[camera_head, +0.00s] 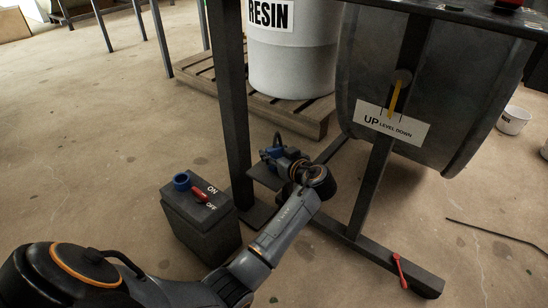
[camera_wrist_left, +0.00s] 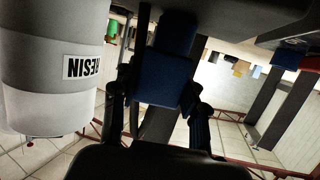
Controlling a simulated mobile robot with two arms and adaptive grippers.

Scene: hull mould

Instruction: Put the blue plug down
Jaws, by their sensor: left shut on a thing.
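The blue plug (camera_head: 271,153) is at my left gripper (camera_head: 279,160) in the head view, just above a small dark shelf (camera_head: 266,176) on the frame's post. I cannot tell whether the plug touches the shelf. In the left wrist view the blue plug (camera_wrist_left: 165,78) sits between the two dark fingers of my left gripper (camera_wrist_left: 160,100), which is shut on it. The gripper and wrist hide part of the plug in the head view. My right gripper is not in view.
A dark box (camera_head: 205,229) with a blue ring (camera_head: 181,181) and a red ON/OFF lever (camera_head: 199,195) stands left of the post (camera_head: 231,100). Behind are a RESIN drum (camera_head: 294,60) on a pallet and the mould (camera_head: 455,95). A red-handled tool (camera_head: 400,270) lies on the frame's foot.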

